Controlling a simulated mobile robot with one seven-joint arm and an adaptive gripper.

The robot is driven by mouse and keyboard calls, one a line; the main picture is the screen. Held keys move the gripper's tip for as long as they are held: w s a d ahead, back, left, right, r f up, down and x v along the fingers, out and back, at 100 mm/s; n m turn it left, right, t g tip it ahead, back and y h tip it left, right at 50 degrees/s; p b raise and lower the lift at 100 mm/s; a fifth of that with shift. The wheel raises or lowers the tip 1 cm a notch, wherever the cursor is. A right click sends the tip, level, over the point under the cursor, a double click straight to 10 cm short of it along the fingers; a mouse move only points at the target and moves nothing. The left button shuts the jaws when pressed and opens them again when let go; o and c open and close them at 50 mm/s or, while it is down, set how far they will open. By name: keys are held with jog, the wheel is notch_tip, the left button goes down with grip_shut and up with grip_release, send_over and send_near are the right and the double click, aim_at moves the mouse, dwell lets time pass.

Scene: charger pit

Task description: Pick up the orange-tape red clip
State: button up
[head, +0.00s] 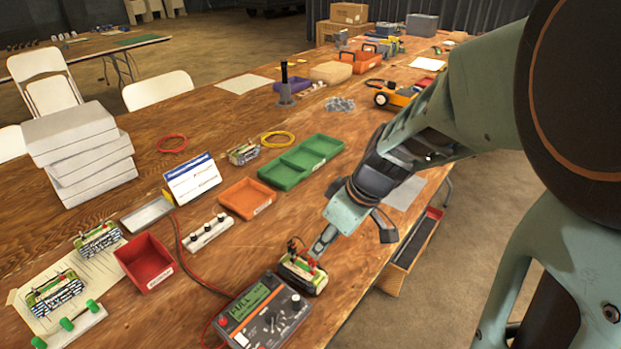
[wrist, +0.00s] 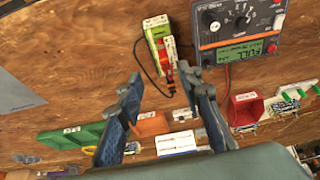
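A battery pack (head: 303,276) with a green top and pale sides stands beside the multimeter near the table's front edge. In the wrist view the pack (wrist: 157,42) lies beyond my fingertips. A red clip (head: 311,266) is at the pack's top, just below my gripper (head: 320,248); red also shows at the pack's end in the wrist view. A black clip (head: 293,246) with a dark lead stands on the other side. In the wrist view my gripper (wrist: 161,78) is open, its blue fingers apart with nothing held; contact with the clip cannot be told.
The multimeter (head: 264,314) reads FULL and has a red lead running across the table. A red bin (head: 145,262), an orange tray (head: 248,198) and green trays (head: 301,161) stand behind. More battery packs (head: 56,293) lie at the left. Bare wood surrounds the pack's right side.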

aim_at(313, 263)
jog(key=x, duration=0.6)
jog(key=shift+s+a+f+b, duration=0.1)
jog(key=shift+s+a+b, duration=0.2)
jog(key=shift+b, duration=0.1)
jog(key=shift+w+a+f, duration=0.1)
jog(key=shift+w+f, duration=0.1)
jog(key=shift+f, duration=0.15)
grip_shut()
